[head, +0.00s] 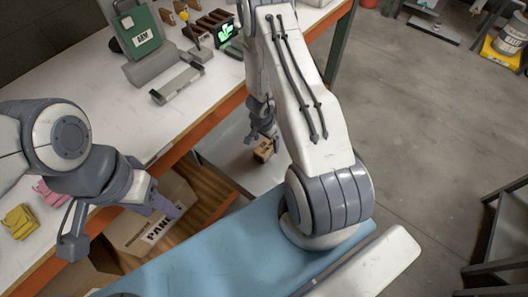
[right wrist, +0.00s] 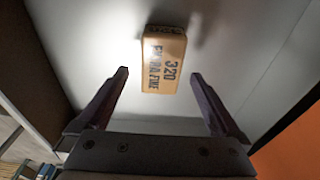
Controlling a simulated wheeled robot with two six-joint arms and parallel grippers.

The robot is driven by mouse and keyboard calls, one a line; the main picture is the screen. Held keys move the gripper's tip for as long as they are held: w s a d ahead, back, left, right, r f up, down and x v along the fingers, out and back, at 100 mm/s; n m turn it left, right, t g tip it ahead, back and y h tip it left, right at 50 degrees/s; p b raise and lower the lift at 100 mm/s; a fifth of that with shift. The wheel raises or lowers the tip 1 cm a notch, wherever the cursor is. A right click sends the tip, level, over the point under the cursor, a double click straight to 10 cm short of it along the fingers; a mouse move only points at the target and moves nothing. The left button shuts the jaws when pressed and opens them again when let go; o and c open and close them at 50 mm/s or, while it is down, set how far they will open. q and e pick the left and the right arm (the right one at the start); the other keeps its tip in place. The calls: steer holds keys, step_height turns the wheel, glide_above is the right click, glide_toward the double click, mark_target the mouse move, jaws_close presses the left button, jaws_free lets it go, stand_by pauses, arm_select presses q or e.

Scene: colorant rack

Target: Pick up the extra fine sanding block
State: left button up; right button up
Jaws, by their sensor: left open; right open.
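The extra fine sanding block is a tan block with dark print reading "320" and "EXTRA FINE" (right wrist: 164,62). It rests on a pale grey shelf surface (right wrist: 240,45), and in the head view it shows small (head: 264,151) below my right gripper (head: 262,137). In the right wrist view my right gripper (right wrist: 160,74) is open, one finger on each side of the block's near end in the picture. A gap shows on both sides, and most of the block lies past the fingertips. My left gripper (head: 122,228) is open and empty, in front of a cardboard box at lower left.
A cardboard box (head: 130,229) with printed letters stands below the white workbench (head: 120,120). Yellow (head: 20,222) and pink (head: 50,192) items lie on the bench's left part. A green case (head: 141,35) and a grey holder (head: 178,83) are at the back.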

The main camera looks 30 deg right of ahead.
mark_target(265, 147)
step_height(265, 147, down, 5)
steer(key=shift+w+r+b, duration=0.1)
steer(key=shift+w+b, duration=0.05)
steer(key=shift+b, duration=0.75)
steer(key=c, duration=1.4)
steer(key=shift+r, duration=0.1)
